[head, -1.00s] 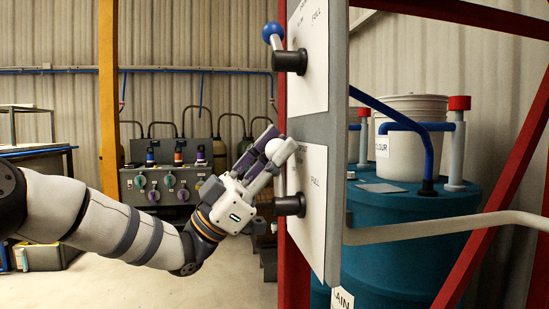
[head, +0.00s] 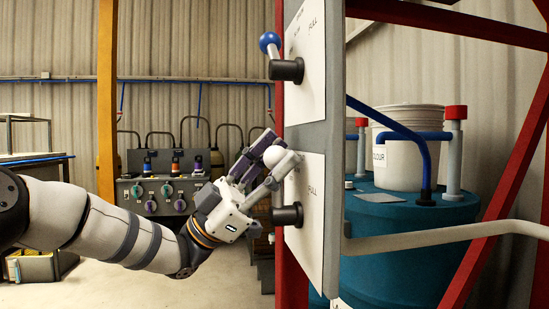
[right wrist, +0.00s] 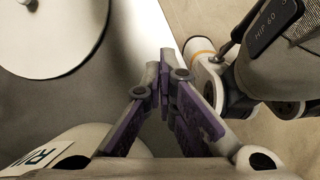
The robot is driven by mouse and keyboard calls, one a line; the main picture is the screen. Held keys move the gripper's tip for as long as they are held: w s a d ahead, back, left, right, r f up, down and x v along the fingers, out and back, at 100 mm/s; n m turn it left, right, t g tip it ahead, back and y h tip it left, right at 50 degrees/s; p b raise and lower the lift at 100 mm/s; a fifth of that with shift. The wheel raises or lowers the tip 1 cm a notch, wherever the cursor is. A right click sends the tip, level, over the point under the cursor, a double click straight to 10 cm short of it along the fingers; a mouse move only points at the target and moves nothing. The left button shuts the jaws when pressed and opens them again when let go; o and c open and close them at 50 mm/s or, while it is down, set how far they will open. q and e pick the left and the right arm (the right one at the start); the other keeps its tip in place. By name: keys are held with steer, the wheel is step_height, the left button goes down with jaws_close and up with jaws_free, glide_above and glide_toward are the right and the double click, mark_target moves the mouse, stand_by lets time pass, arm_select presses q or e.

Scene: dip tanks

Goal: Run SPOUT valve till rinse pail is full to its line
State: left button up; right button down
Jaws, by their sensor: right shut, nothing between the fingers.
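A pale panel carries two lever valves. The upper valve (head: 287,70) has a blue ball knob (head: 269,41). The lower valve (head: 287,215) has a white ball knob (head: 275,155), with its lever standing nearly upright. "FULL" can be read beside both; which is SPOUT cannot be read. My left gripper (head: 272,152) has its fingers closed around the white knob. In the right wrist view my right gripper (right wrist: 165,65) is shut and empty. A white rounded thing lettered "RIN" (right wrist: 50,158), likely the rinse pail, shows at the lower left, partly cut off. Its fill line and water level are hidden.
Red frame posts (head: 292,270) stand close by. A pale round disc (right wrist: 50,35) shows in the right wrist view. Open floor lies below my left arm.

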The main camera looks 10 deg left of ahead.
arm_select(q)
steer(key=v, duration=1.2)
